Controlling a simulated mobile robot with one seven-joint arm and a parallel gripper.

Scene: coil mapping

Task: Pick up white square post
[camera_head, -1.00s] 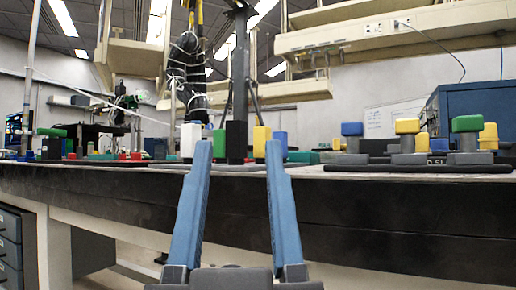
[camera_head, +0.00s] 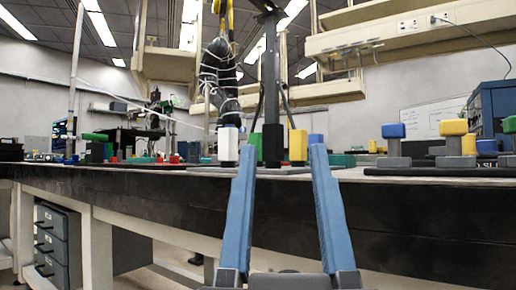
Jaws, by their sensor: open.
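The white square post (camera_head: 228,145) stands upright near the front edge of the workbench (camera_head: 300,205). It is just left of my gripper's left fingertip in the picture. My gripper (camera_head: 282,150) has two long blue fingers, open and apart, with nothing held between them. The fingers point toward the bench at about its edge height. A black post (camera_head: 272,146) and a yellow post (camera_head: 298,146) show between the fingertips, behind them. The foot of the white post is close to the left finger's tip; I cannot tell the gap in depth.
A green block (camera_head: 255,140) and a blue block (camera_head: 316,139) stand by the posts. Grey stands with blue (camera_head: 393,131) and yellow (camera_head: 454,128) tops sit at right. Small red and green pieces lie at left. Drawers (camera_head: 58,240) stand under the bench.

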